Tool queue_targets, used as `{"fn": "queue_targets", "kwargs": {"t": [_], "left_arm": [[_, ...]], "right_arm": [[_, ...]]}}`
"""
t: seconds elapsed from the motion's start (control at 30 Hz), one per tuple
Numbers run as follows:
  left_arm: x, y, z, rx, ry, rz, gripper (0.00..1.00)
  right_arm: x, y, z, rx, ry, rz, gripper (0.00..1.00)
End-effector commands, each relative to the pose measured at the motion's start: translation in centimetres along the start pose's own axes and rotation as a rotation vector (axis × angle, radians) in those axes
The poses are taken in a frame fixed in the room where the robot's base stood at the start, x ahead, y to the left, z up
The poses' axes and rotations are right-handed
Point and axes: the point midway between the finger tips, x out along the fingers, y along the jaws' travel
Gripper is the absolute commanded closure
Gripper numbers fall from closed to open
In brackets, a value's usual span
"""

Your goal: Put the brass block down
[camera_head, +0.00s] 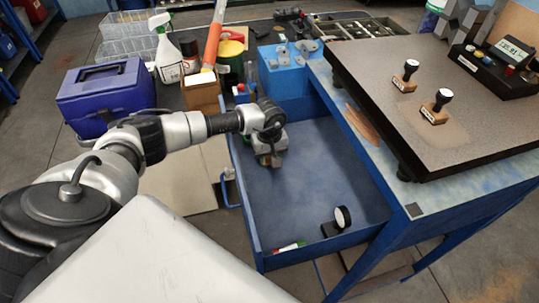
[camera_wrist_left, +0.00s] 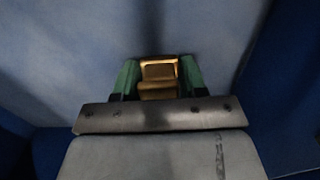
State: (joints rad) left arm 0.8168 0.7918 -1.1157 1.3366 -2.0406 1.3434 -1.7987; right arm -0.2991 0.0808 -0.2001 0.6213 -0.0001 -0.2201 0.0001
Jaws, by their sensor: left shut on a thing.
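My left gripper (camera_head: 270,158) reaches over the open blue drawer (camera_head: 310,190) from the left, in the drawer's back left part. In the left wrist view, its green fingers (camera_wrist_left: 159,80) are shut on the brass block (camera_wrist_left: 158,72), which has a shiny gold face. The blue drawer floor (camera_wrist_left: 60,50) lies beyond the block. I cannot tell whether the block touches the floor. In the head view the block is mostly hidden by the gripper. My right gripper is not in view.
The bench with a dark plate (camera_head: 440,100) and two stamps (camera_head: 405,77) stands to the right. A purple box (camera_head: 108,92) stands left.

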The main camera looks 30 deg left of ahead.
Motion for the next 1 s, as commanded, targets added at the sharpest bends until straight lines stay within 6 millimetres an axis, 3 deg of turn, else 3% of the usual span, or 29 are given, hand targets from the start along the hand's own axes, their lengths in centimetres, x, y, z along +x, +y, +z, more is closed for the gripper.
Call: {"fn": "queue_targets", "kwargs": {"t": [0.3, 0.33, 0.5, 0.87, 1.0], "left_arm": [[0.3, 0.1, -0.1, 0.0, 0.001, 0.002, 0.91], [0.3, 0.0, 0.0, 0.0, 0.001, 0.001, 0.55], [0.2, 0.0, 0.0, 0.0, 0.0, 0.001, 0.32], [-0.5, 0.0, -0.1, 0.0, 0.001, 0.002, 0.32], [-2.7, 0.1, -0.1, -0.001, 0.002, 0.004, 0.32]], "right_arm": [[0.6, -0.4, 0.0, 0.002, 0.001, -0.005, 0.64], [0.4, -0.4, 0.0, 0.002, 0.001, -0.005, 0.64], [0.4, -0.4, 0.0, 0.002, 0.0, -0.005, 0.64], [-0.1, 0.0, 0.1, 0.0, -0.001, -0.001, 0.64], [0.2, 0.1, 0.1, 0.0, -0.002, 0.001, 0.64]]}}
